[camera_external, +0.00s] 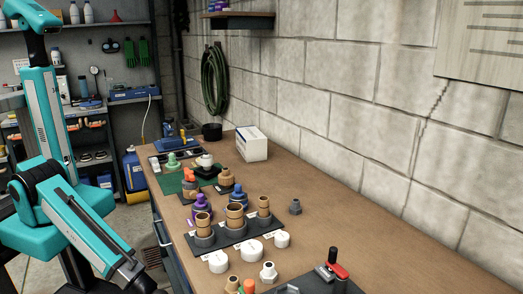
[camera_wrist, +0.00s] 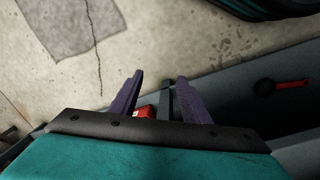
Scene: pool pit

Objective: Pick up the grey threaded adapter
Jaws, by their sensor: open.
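A small dark grey fitting (camera_external: 295,207), which looks like the grey threaded adapter, stands alone on the brown workbench (camera_external: 340,235) toward the wall, right of the black fitting tray. My gripper (camera_wrist: 159,82) shows in the wrist view with its two purple-grey fingers apart and nothing held between them. It points down at the concrete floor beside a dark grey edge. In the external view my arm hangs left of the bench, well away from the grey fitting, and my fingers cannot be made out. The grey fitting is not in the wrist view.
A black tray (camera_external: 228,239) holds several brass fittings. White caps (camera_external: 250,248), a pale hex fitting (camera_external: 269,272) and a red-handled tool (camera_external: 335,266) stand nearer. A white box (camera_external: 252,144) is farther back. Bare bench lies right of the grey fitting.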

